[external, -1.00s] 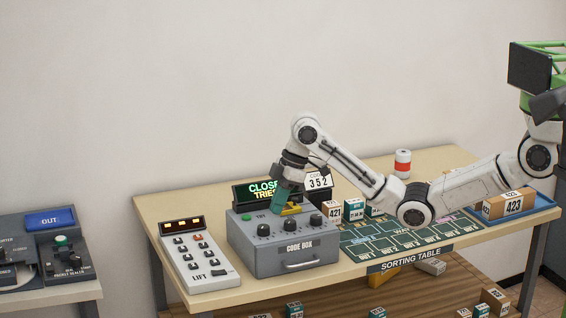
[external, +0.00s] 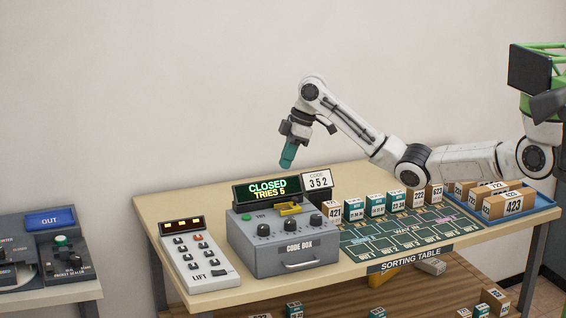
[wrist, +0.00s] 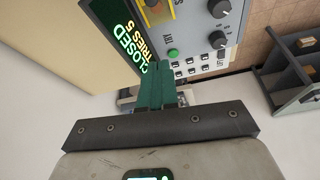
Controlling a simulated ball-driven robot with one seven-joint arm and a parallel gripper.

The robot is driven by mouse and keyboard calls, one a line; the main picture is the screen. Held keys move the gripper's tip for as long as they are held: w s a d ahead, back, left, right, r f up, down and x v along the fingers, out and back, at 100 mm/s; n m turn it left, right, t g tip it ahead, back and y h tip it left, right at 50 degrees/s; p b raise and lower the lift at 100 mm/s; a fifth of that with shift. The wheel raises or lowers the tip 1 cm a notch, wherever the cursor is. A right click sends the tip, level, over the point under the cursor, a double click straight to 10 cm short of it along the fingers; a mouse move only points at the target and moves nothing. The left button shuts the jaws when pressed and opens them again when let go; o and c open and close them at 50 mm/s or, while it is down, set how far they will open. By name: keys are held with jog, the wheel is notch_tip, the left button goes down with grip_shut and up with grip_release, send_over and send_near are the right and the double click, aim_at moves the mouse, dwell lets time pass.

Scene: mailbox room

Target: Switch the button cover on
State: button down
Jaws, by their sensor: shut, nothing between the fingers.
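The grey code box (external: 284,243) stands on the table, with a small green button (external: 247,217) and several dark knobs. A yellow piece (external: 289,209), which looks like the button cover, lies on the box top; I cannot tell whether it is on or off. Its edge shows at the top of the wrist view (wrist: 171,3). The green button (wrist: 173,53) also shows there, uncovered. My gripper (external: 286,164) has teal fingers pointing down, shut and empty, in the air above the box and apart from it. The fingers show in the wrist view (wrist: 158,68).
A display (external: 267,189) reading CLOSED, TRIES 5 stands behind the box, beside a code sign (external: 317,180) reading 352. The lift panel (external: 197,258) is to the left. Small numbered parcels (external: 376,205) and a blue tray (external: 541,206) are to the right.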

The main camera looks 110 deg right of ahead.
send_over(286, 206)
jog(key=w, duration=0.3)
jog(key=f, duration=0.8)
jog(key=shift+s+d+p, duration=0.25)
jog(key=shift+p, duration=0.15)
jog(key=shift+s+f, duration=0.15)
jog(key=shift+f, duration=0.15)
jog(key=shift+s+a+f+p, duration=0.1)
jog(key=shift+s+f+p, duration=0.1)
jog(key=shift+s, duration=0.35)
jog(key=shift+s+a+f+p, duration=0.1)
jog(key=shift+s+p, duration=0.05)
jog(key=shift+s, duration=0.45)
jog(key=shift+s+a+f+p, duration=0.1)
jog(key=shift+s+f+p, duration=0.1)
jog(key=shift+s, duration=0.35)
jog(key=shift+s+r+p, duration=0.15)
jog(key=shift+s+p, duration=0.2)
jog(key=shift+p, duration=0.15)
jog(key=s+p, duration=0.2)
jog(key=s, duration=0.1)
jog(key=shift+s+r+p, duration=0.1)
jog(key=shift+s+p, duration=0.2)
jog(key=shift+s+f, duration=0.25)
jog(key=shift+s, duration=0.3)
